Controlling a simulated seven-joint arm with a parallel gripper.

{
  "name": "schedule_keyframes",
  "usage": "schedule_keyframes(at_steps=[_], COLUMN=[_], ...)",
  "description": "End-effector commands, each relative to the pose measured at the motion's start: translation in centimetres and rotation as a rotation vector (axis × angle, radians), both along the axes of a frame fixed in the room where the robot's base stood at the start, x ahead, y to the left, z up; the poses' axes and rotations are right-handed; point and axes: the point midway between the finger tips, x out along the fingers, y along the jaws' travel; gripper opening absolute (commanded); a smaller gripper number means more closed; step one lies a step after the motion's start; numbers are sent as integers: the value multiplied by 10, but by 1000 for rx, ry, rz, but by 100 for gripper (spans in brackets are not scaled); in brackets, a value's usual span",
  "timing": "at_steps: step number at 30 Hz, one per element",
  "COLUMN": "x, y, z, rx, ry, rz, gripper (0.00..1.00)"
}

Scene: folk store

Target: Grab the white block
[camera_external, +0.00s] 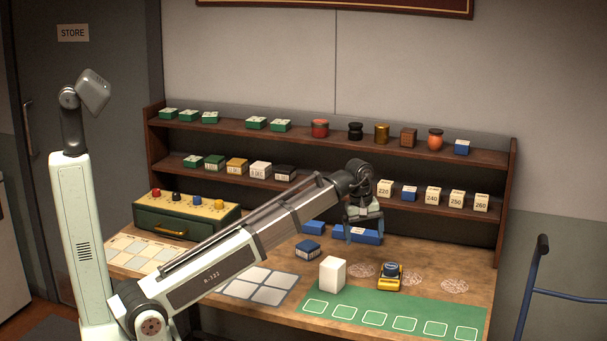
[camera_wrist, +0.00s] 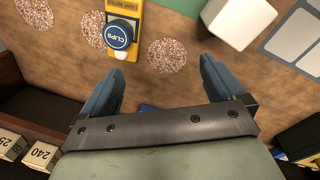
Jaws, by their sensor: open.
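The white block (camera_external: 332,273) stands upright on the table, at the back edge of the green mat. It also shows in the wrist view (camera_wrist: 240,20) at the top, right of centre, cut off by the frame edge. My gripper (camera_external: 363,236) is above the table, behind and a little to the right of the block.
Blue boxes (camera_external: 368,237) lie near my gripper. The green mat (camera_external: 440,326) is empty. A shelf (camera_external: 490,157) with small goods runs behind.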

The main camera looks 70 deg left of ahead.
Motion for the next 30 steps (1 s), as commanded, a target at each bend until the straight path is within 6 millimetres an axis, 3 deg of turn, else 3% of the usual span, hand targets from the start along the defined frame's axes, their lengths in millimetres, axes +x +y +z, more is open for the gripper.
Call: schedule_keyframes(at_steps=[1, 4, 12, 21, 30], x=[-22, -50, -96, -105, -106], y=[1, 2, -1, -1, -1], z=[-6, -13, -25, -25, -37], rx=[3, 16, 47, 59, 61], ry=[5, 22, 72, 107, 107], rz=[-5, -65, -328, -629, -686], gripper=[96, 96, 96, 96, 96])
